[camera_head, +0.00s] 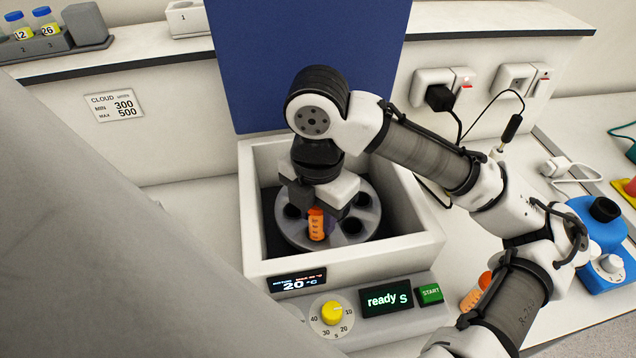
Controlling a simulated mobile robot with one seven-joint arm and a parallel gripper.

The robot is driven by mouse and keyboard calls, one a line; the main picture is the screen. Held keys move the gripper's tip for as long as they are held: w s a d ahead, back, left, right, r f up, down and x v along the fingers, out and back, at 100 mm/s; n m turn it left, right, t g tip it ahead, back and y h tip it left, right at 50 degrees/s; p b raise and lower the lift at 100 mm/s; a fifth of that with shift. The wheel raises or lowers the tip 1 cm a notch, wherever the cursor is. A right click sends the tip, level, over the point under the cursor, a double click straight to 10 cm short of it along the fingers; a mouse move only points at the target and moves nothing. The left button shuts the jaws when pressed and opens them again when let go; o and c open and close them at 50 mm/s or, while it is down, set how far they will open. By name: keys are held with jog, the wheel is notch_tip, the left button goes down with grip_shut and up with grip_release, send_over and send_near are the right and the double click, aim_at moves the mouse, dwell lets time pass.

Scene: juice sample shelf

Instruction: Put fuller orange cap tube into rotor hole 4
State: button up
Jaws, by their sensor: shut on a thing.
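The orange-capped tube (316,226) is upright at the front of the grey rotor (287,228), inside the white centrifuge (420,249). My gripper (317,203) points down over the rotor and is shut on this tube near its top. Whether the tube's lower end is in a hole or just above it is hard to tell. Dark empty holes show to the left and right of the tube. My gripper hides the rotor's rear part. No hole numbers are legible, and the fill level cannot be made out.
The blue lid (300,50) stands open behind. The front panel has a yellow dial (332,312), a "ready" display (386,299) and a green START button (430,294). Another orange-capped tube (472,299) is partly behind my arm. Blue-capped tubes (45,22) stand on the shelf.

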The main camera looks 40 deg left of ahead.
jog(key=shift+r+p, duration=0.65)
jog(key=shift+r, duration=1.25)
jog(key=shift+f+b, duration=1.65)
jog(key=shift+f, duration=1.35)
jog(key=shift+r, duration=0.2)
jog(key=shift+r+p, duration=1.45)
jog(key=shift+p, duration=0.15)
jog(key=shift+r, duration=1.35)
jog(key=o, duration=1.1)
notch_tip(320, 180, up, 14)
jog(key=shift+s+f+b, duration=0.1)
jog(key=shift+b, duration=0.55)
